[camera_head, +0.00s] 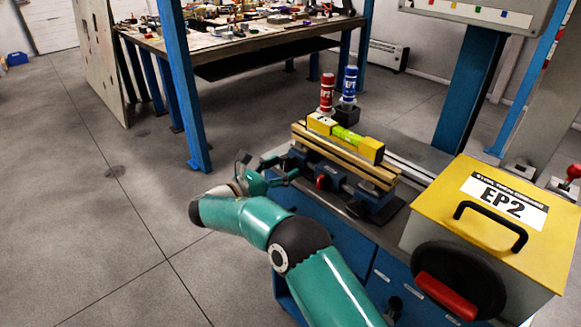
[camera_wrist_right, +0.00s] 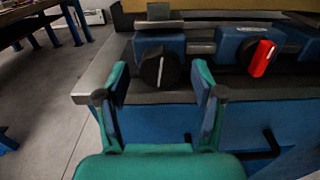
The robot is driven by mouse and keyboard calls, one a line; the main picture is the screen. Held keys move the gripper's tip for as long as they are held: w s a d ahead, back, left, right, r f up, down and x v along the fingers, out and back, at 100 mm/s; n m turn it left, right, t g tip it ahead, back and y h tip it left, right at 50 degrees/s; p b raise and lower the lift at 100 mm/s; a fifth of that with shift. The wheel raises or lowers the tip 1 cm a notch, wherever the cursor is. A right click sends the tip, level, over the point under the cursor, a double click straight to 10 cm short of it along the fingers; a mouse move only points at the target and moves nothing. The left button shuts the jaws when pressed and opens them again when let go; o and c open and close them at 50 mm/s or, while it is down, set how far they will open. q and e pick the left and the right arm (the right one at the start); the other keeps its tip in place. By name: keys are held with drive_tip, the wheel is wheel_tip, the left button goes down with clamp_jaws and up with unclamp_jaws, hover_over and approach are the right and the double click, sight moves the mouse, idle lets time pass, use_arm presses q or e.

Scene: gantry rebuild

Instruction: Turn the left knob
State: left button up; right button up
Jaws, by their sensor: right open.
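The left knob (camera_wrist_right: 158,68) is round and black with a white line that stands nearly upright, slightly tilted. It sits on the front of a blue block. My right gripper (camera_wrist_right: 159,82) is open, with its fingers apart on either side of the knob in the wrist view. Whether the fingers touch it I cannot tell. In the head view the right gripper (camera_head: 267,172) is at the left end of the bench, and the black knob is hard to make out there. A red-handled knob (camera_wrist_right: 262,58) is to the right; it also shows in the head view (camera_head: 321,183). My left gripper is not in view.
A yellow spirit level (camera_head: 346,138) lies on wooden boards above the blue blocks. A red bottle (camera_head: 327,93) and a blue bottle (camera_head: 349,86) stand behind. A yellow-lidded EP2 box (camera_head: 455,190) stands at right. The floor at left is clear.

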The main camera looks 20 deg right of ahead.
drive_tip(key=shift+w+d, duration=0.1)
drive_tip(key=shift+d, duration=0.25)
drive_tip(key=shift+r, duration=0.1)
drive_tip(key=shift+c, duration=0.2)
drive_tip(key=c, duration=1.1)
drive_tip(key=shift+f+m+b, duration=0.3)
drive_tip(key=shift+m+b, duration=0.5)
drive_tip(key=shift+b, duration=0.25)
drive_tip(key=shift+a+r+m+b, duration=0.15)
drive_tip(key=shift+m+b, duration=0.15)
drive_tip(key=shift+m, duration=0.3)
drive_tip(key=o, duration=1.1)
drive_tip(key=shift+r, duration=0.1)
drive_tip(key=shift+o, duration=0.2)
